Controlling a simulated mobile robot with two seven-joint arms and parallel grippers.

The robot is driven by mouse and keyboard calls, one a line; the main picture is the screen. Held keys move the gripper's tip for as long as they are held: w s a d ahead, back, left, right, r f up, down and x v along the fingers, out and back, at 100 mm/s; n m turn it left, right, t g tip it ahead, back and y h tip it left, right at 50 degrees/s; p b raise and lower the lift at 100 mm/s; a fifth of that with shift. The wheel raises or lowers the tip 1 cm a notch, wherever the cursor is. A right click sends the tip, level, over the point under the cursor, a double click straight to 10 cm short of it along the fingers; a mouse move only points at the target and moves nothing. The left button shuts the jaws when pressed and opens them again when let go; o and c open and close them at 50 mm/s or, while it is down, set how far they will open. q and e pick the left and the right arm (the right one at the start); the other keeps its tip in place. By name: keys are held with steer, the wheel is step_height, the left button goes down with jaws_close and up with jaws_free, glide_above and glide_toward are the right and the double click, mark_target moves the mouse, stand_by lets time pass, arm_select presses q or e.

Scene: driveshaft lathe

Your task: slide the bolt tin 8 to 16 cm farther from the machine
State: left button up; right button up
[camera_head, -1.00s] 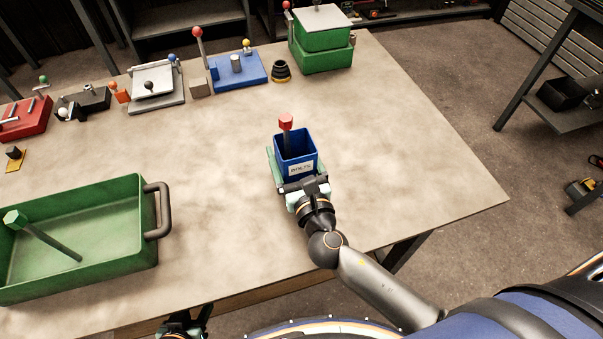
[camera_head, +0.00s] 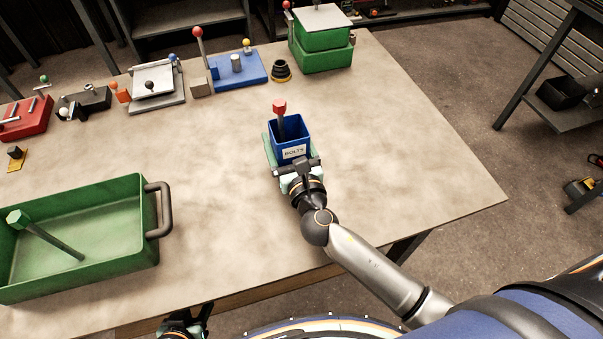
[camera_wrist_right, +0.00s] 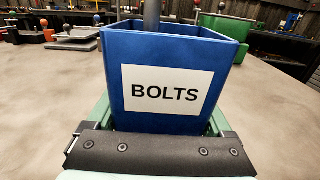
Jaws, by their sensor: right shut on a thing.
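The bolt tin (camera_head: 287,146) is an open blue box labelled "BOLTS", standing upright on the table. A rod with a red head (camera_head: 279,107) sticks up out of it. My right gripper (camera_head: 291,158) is at the tin's near side, its two pale green fingers along the tin's left and right sides, shut on it. In the right wrist view the tin (camera_wrist_right: 178,122) fills the middle, between the fingers. My left gripper (camera_head: 186,327) shows only in part at the bottom edge of the head view, away from the tin; its jaw opening cannot be made out.
A green tray (camera_head: 120,250) with a dark handle stands at left. Several fixtures, a blue one (camera_head: 250,72) among them, line the table's back edge beside a green box (camera_head: 325,60) and a dark ring (camera_head: 281,72). The table is clear around the tin.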

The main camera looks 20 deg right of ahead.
steer(key=shift+w, duration=2.4)
steer(key=o, duration=1)
steer(key=shift+c, duration=0.2)
steer(key=shift+s+p, duration=0.55)
steer(key=shift+s, duration=2.5)
steer(key=shift+s+f, duration=0.1)
steer(key=shift+s, duration=0.05)
